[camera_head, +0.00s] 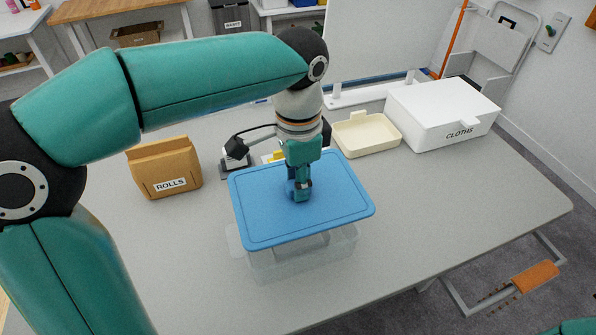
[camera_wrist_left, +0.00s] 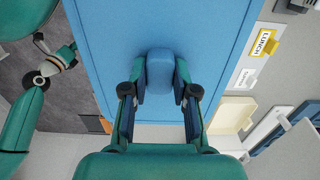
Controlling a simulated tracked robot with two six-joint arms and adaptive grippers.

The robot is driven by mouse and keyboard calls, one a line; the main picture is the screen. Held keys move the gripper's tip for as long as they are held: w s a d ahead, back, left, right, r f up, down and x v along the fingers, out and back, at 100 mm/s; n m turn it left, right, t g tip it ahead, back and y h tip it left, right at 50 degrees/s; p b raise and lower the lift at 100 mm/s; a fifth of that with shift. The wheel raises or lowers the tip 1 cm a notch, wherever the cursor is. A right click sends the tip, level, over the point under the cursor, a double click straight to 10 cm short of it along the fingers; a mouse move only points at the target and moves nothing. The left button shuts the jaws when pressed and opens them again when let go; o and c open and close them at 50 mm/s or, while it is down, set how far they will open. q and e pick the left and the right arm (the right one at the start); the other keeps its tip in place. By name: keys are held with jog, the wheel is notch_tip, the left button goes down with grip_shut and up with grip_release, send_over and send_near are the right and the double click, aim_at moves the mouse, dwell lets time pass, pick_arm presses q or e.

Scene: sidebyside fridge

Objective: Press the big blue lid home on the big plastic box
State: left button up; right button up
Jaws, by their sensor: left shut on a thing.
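The big blue lid (camera_head: 255,210) is over the clear plastic box (camera_head: 300,262) in the middle of the table. The lid looks roughly level. A bit of the box's rim shows past the lid's left edge, and its front wall shows below. I cannot tell whether the lid touches the rim. My left gripper (camera_head: 300,192) points down at the lid's centre and is shut on its blue handle. In the left wrist view, the fingers (camera_wrist_left: 160,95) flank the handle (camera_wrist_left: 160,70). Part of my right arm (camera_wrist_left: 15,120) shows at the left there; its gripper is unclear.
A tan ROLLS holder (camera_head: 165,170) stands left of the box. A cream tray (camera_head: 366,134) and a white CLOTHS box (camera_head: 442,112) stand at the back right. A yellow LUNCH label (camera_wrist_left: 265,42) shows behind the lid. The table's right side is clear.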

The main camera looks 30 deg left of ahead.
aim_at(295, 209)
pick_arm(q)
jog(key=shift+s+a+r, duration=0.1)
jog(key=shift+s+a, duration=0.1)
jog(key=shift+a, duration=0.1)
notch_tip(295, 209, down, 6)
jog(key=b, duration=0.5)
jog(key=shift+b, duration=0.3)
jog(key=shift+f, duration=1.1)
dwell(1.5)
jog(key=o, duration=1)
jog(key=shift+o, duration=0.2)
